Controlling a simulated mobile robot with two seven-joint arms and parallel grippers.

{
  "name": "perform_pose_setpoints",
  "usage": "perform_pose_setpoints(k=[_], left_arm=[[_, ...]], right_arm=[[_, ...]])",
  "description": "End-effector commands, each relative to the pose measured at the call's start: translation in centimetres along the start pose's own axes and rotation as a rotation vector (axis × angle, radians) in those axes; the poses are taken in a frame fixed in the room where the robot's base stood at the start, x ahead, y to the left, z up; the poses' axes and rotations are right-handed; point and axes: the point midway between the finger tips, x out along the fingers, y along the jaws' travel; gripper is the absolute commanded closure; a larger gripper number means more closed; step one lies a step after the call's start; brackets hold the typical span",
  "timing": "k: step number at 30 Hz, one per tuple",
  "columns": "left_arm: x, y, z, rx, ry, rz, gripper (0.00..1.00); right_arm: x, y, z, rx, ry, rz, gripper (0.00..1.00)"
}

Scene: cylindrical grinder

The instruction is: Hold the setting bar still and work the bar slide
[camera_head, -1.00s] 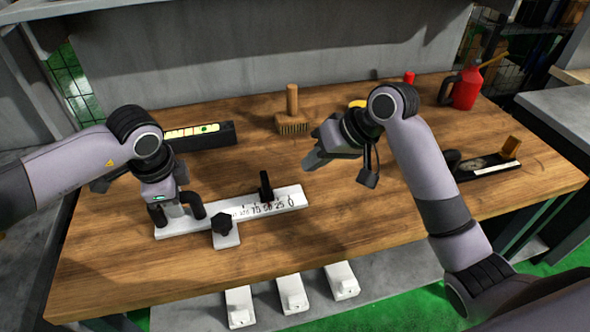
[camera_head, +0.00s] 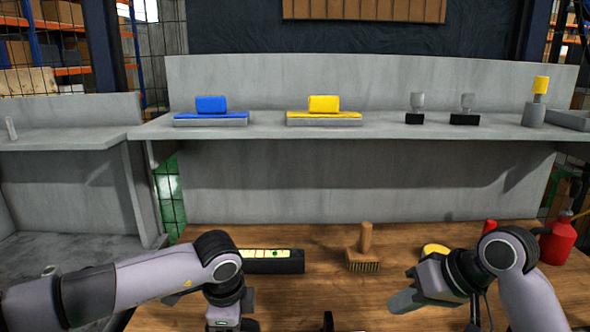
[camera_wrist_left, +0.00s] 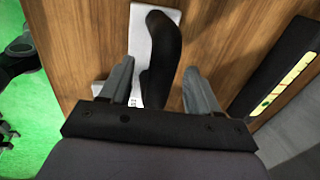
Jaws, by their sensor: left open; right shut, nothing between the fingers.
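In the left wrist view, the white setting bar (camera_wrist_left: 139,42) lies on the wooden bench. A black curved handle (camera_wrist_left: 163,45) stands over it, between the fingers of my left gripper (camera_wrist_left: 158,68). This gripper is open, with a gap to the handle on its right side; contact on the left side I cannot tell. In the head view the bar is below the frame; only a small black tip (camera_head: 328,321), perhaps the slide's pointer, shows at the bottom edge. My right gripper (camera_head: 402,300) is shut and empty above the bench, right of that tip.
On the bench (camera_head: 330,285) stand a black box with a yellow strip (camera_head: 270,261), a brush (camera_head: 365,250), a yellow round item (camera_head: 435,250) and a red can (camera_head: 557,242). A shelf (camera_head: 350,128) behind holds a blue block (camera_head: 211,105) and a yellow block (camera_head: 323,105).

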Motion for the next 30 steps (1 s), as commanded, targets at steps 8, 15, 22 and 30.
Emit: perform_pose_setpoints(k=[8, 15, 22, 30], left_arm=[[-3.2, -0.1, 0.0, 0.001, 0.002, -0.003, 0.38], [-8.3, -0.1, 0.0, 0.0, 0.002, -0.004, 0.38], [-11.4, 0.0, 0.0, 0.0, 0.001, -0.001, 0.38], [-12.1, 0.0, 0.0, 0.0, 0.0, 0.0, 0.38]], right_arm=[[0.0, 0.0, 0.0, 0.0, 0.0, 0.0, 1.0], [0.0, 0.0, 0.0, 0.0, 0.0, 0.0, 1.0], [0.0, 0.0, 0.0, 0.0, 0.0, 0.0, 1.0], [0.0, 0.0, 0.0, 0.0, 0.0, 0.0, 1.0]])
